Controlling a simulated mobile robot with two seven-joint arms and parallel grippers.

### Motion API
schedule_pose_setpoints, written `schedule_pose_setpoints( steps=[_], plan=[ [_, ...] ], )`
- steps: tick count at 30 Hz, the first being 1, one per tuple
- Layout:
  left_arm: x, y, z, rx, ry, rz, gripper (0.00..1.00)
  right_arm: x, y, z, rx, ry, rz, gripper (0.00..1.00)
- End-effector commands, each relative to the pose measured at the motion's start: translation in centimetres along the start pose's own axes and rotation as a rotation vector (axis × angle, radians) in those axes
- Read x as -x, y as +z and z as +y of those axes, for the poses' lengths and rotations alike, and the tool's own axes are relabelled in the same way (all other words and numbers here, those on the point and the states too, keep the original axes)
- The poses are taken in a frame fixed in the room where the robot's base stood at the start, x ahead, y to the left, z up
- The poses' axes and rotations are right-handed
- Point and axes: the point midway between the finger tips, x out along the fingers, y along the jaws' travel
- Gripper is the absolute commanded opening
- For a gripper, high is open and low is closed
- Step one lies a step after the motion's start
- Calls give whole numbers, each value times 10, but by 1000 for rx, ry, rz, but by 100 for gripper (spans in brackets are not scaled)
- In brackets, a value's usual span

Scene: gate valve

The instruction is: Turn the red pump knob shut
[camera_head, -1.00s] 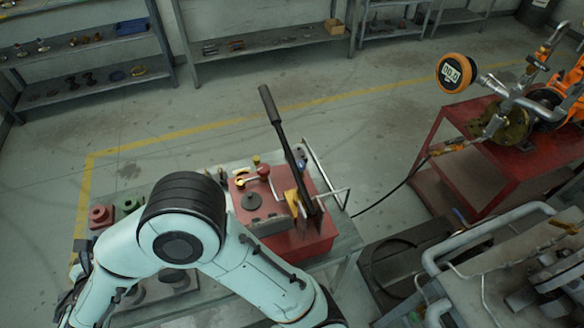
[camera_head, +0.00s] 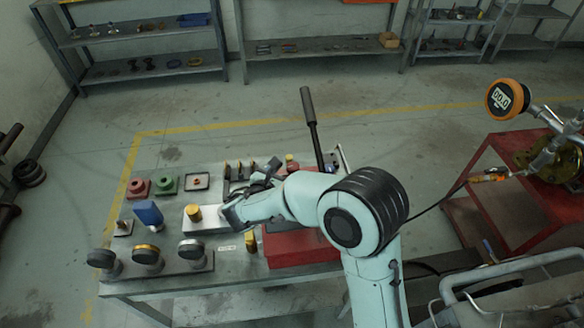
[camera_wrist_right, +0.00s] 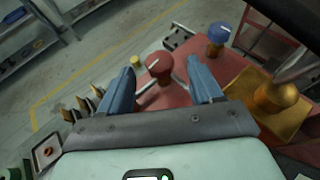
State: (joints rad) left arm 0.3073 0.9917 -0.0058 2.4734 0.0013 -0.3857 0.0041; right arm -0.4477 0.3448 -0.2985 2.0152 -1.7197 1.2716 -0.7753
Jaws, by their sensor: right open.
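The red knob (camera_wrist_right: 158,66) has a round head on a stem and stands on the red pump body in the right wrist view. My right gripper (camera_wrist_right: 160,68) is open, its two blue-grey fingers to either side of the knob in that picture. I see no clear contact, and the depth between fingertips and knob is hard to judge. In the head view my right arm hides the knob and part of the red pump (camera_head: 300,248). The pump's long black lever (camera_head: 311,118) rises behind my arm. My left gripper is not in view.
A small yellow cap (camera_wrist_right: 135,61), a blue knob (camera_wrist_right: 219,33) and a brass fitting (camera_wrist_right: 276,97) are close around the red knob. A digital gauge (camera_head: 507,98) stands at right.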

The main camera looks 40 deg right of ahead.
Motion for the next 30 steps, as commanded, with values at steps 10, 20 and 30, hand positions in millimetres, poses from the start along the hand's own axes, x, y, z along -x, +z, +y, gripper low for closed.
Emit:
schedule_pose_setpoints(
  steps=[10,20,30],
  plan=[
    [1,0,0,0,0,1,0,-37,0,0,1,0,0,64],
    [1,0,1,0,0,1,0,-37,0,0,0,1,0,38],
    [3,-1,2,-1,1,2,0,-37,1,1,-4,-9,-1,8]
  ],
)
